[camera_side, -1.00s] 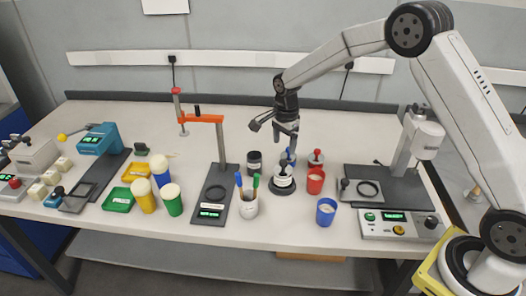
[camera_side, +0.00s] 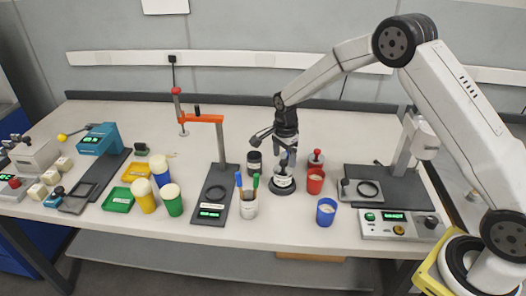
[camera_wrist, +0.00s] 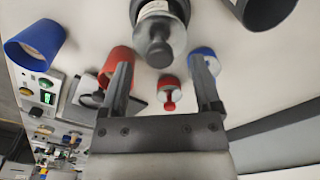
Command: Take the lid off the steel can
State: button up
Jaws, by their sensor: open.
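The steel can (camera_side: 283,183) has a pale label and stands on a dark round base. Its grey lid with a dark knob (camera_wrist: 158,46) is on top of it, near the top middle of the wrist view. The can's side and label (camera_wrist: 154,8) are partly cut off there. My gripper (camera_wrist: 160,62) is open and empty, with one finger to either side of the lid in the picture. In the side view, my gripper (camera_side: 289,153) points down just above and behind the can. The fingers appear apart from the knob; the exact gap is hard to tell.
A red cup (camera_side: 316,182) and a red-knobbed lid (camera_side: 316,160) are right of the can. A black jar (camera_side: 254,162) and a pen cup (camera_side: 249,206) are to the left. A blue cup (camera_side: 326,213) stands in front right.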

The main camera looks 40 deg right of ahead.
aim_at(284, 161)
jog(key=shift+f, duration=1.55)
jog(key=shift+c, duration=0.2)
grip_shut()
